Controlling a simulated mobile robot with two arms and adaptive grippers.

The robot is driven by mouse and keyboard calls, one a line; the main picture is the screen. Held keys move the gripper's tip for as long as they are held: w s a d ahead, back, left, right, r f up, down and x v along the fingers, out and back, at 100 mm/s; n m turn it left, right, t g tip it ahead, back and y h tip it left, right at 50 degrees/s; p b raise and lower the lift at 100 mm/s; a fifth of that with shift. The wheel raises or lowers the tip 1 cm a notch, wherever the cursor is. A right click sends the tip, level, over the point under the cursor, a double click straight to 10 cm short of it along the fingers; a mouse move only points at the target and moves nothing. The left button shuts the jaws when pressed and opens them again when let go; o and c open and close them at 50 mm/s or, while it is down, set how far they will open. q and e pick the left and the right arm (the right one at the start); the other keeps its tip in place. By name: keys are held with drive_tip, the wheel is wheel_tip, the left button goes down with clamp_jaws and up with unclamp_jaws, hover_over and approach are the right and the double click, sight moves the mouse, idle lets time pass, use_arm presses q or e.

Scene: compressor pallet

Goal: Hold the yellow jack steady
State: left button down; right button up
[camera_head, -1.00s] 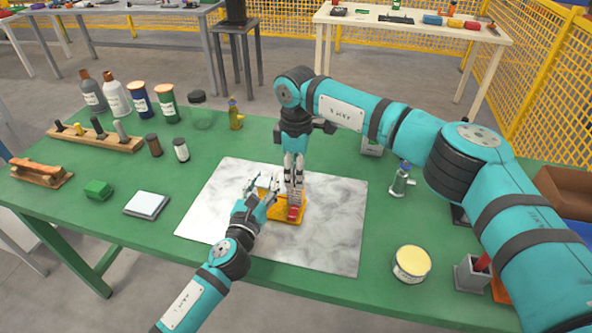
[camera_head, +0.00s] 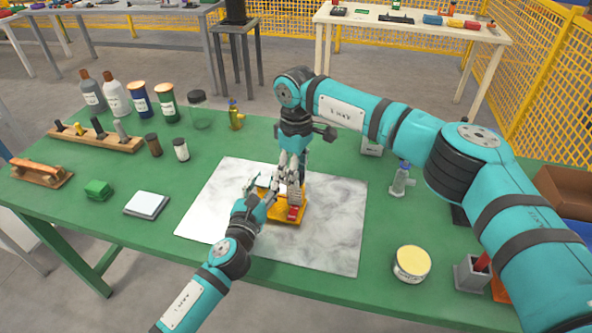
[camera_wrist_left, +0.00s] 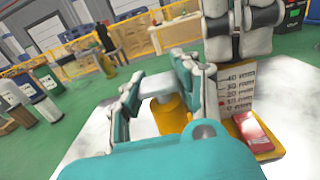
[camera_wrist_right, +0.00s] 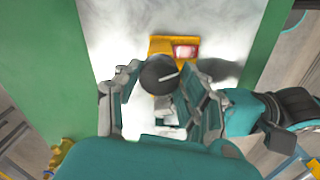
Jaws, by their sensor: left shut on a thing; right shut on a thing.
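The yellow jack (camera_head: 287,214) stands on a pale marble-like sheet in the head view. Its yellow cylinder (camera_wrist_left: 171,116) and light grey top show in the left wrist view. My left gripper (camera_head: 262,188) is shut on the jack from the front left, with fingers on both sides of its top. A white millimetre scale (camera_wrist_left: 237,92) and a red block (camera_wrist_left: 251,132) are at its right. My right gripper (camera_head: 290,178) reaches down from above and is shut on a dark round knob (camera_wrist_right: 158,74) with a light mark. The grippers hide much of the jack.
The marble sheet (camera_head: 335,235) is clear around the jack. A green block (camera_head: 98,190), a light square pad (camera_head: 147,204), a yellow-topped tin (camera_head: 411,263) and a small bottle (camera_head: 401,180) stand around it. Several bottles line the back left.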

drive_tip(key=shift+w+r, duration=0.1)
drive_tip(key=shift+r, duration=0.1)
drive_tip(key=o, duration=0.9)
drive_tip(key=shift+o, duration=1.3)
drive_tip(key=shift+f, duration=0.15)
wheel_tip(320, 180, up, 12)
drive_tip(key=shift+s, duration=0.2)
